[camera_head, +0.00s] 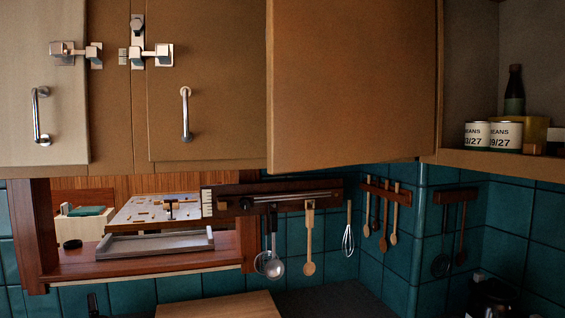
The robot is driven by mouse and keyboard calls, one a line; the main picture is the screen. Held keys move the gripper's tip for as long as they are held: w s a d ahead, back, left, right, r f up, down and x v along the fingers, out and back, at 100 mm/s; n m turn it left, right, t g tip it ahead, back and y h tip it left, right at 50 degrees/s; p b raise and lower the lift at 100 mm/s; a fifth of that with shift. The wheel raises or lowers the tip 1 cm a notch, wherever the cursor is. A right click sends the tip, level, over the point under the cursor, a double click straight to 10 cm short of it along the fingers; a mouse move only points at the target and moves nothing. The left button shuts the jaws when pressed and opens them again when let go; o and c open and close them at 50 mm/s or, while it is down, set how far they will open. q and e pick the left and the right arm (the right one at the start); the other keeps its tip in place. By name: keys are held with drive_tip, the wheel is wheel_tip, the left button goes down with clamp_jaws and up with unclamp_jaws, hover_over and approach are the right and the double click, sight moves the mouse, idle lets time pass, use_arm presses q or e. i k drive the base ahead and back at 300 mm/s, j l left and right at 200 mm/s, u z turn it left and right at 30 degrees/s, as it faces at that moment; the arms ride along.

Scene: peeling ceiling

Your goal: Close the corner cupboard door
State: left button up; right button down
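The corner cupboard door (350,85) is a large plain brown panel in the upper middle of the head view. It stands open, swung out to the left of the cupboard opening. Its right edge is beside the upright frame (440,75) of the opening, and its lower edge drops slightly toward the left. No handle shows on the face I see. The open corner cupboard (471,60) at the right shows its pale inside. Neither of my grippers can be made out in this view.
Bean cans (505,137) and a dark bottle (514,90) stand inside the cupboard. Closed cupboards with metal handles (186,115) and latches are at the left. Utensils, including a whisk (348,238), hang below on teal tiles. A wooden board (218,306) lies at the bottom.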

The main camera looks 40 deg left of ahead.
sight(350, 82)
drive_tip(key=k+j, duration=0.1)
drive_tip(key=k, duration=0.15)
drive_tip(key=k+j, duration=0.15)
drive_tip(key=k, duration=0.15)
drive_tip(key=u, duration=1.85)
